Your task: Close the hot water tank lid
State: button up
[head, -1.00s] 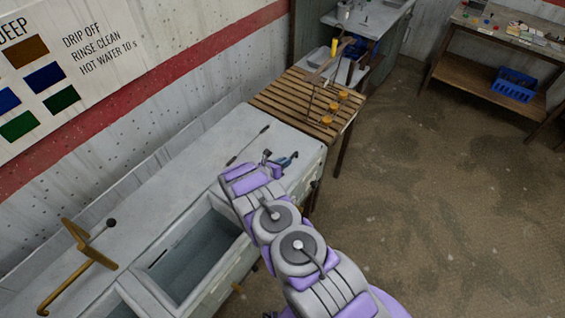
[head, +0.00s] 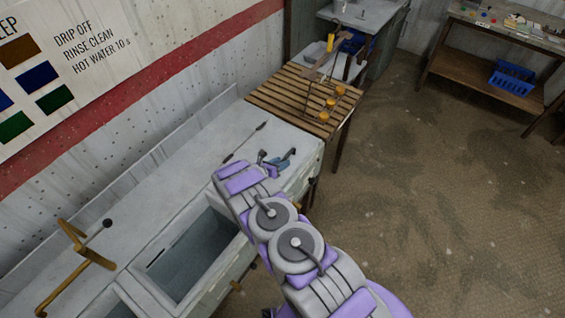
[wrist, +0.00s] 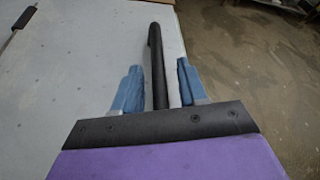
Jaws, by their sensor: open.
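My gripper (head: 276,158) is over the far right end of the grey counter, with its blue fingers apart. In the wrist view my gripper (wrist: 159,70) has a dark rod-like handle (wrist: 156,50) between its fingers, with visible gaps on both sides. A lighter shaft runs beside the handle, and its lower end is hidden behind the gripper's dark plate. No raised lid is clearly recognisable. I cannot tell whether this handle belongs to the tank lid. An open rectangular basin (head: 190,255) is sunk in the counter left of my arm.
A thin rod with a dark grip (head: 245,142) lies on the counter (head: 150,205) near the wall. A brass tap (head: 75,240) stands at left. A slatted wooden rack (head: 290,90) with yellow-orange pieces adjoins the far end. The floor at right is clear.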

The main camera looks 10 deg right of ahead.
jog(key=v, duration=1.5)
jog(key=shift+s+r, duration=0.2)
jog(key=w+a+r+n+t+y+b, duration=0.25)
jog(key=w+a+r+n+y, duration=0.45)
jog(key=w+r+n+y, duration=0.4)
jog(key=s+a+r+n+g+y+b, duration=0.1)
jog(key=s+r+n+g+y+b, duration=0.2)
jog(key=s+r+n, duration=0.8)
jog(key=s+d+r+n+g+h+b, duration=0.1)
jog(key=s+d+n+g, duration=0.2)
jog(key=s, duration=1.1)
jog(key=s+d+r+n+g+h+b, duration=0.1)
jog(key=s+d+r+n+g+b, duration=0.1)
jog(key=s+d+n, duration=0.8)
jog(key=s+d+r+n+g+h+b, duration=0.1)
jog(key=s+d+n+g, duration=0.3)
jog(key=s, duration=1.5)
jog(key=d+r+n, duration=0.1)
jog(key=d+n, duration=0.2)
jog(key=d, duration=0.2)
jog(key=shift+s+g, duration=0.2)
jog(key=shift+g, duration=0.15)
